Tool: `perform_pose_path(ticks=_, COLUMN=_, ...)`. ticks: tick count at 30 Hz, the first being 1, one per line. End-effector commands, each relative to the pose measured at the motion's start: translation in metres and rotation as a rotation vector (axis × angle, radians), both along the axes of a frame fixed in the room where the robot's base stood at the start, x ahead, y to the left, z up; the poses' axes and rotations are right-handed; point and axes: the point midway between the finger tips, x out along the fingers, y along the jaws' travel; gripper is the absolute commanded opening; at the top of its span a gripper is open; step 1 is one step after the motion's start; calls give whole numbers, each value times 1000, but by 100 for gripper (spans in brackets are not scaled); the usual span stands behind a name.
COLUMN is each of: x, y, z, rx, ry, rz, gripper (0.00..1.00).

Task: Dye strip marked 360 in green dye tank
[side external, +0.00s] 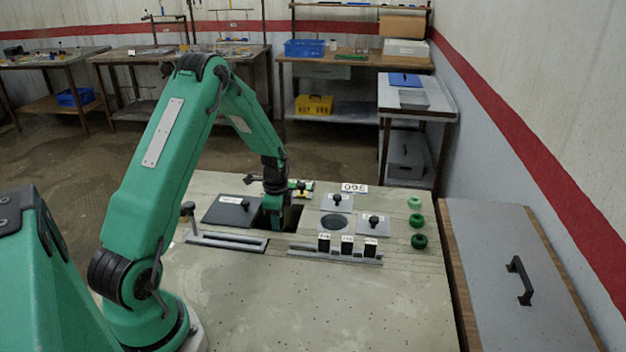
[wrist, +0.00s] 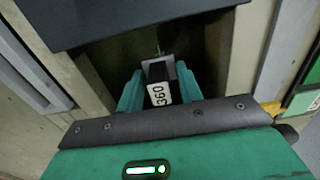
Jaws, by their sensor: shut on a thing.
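A strip marked 360 (wrist: 160,93) is pinched between the two green fingers of my gripper (wrist: 158,82) in the wrist view. Its white label faces the camera. In the side view my gripper (side external: 273,214) points down into a dark square opening (side external: 292,217) in the bench top, and the strip is hidden there. I cannot tell the colour inside the opening or whether the strip touches liquid. A dark lid (side external: 229,210) with a knob lies just left of the opening; its edge (wrist: 130,16) shows at the top of the wrist view.
Several lidded or open wells lie right of the opening, including a round dark well (side external: 335,222) and a knobbed grey lid (side external: 374,222). A rail (side external: 340,257) holds small labelled black strips. Green rings (side external: 417,221) lie at the right. The front bench is clear.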

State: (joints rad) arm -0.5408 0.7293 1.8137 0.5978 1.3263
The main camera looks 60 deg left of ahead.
Motion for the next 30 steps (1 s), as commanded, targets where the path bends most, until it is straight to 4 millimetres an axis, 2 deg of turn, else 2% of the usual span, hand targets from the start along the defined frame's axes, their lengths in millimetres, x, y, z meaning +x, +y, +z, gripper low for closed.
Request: perform_pose_path(ticks=30, x=0, y=0, z=82, rx=1, ry=-2, rz=0, gripper=19)
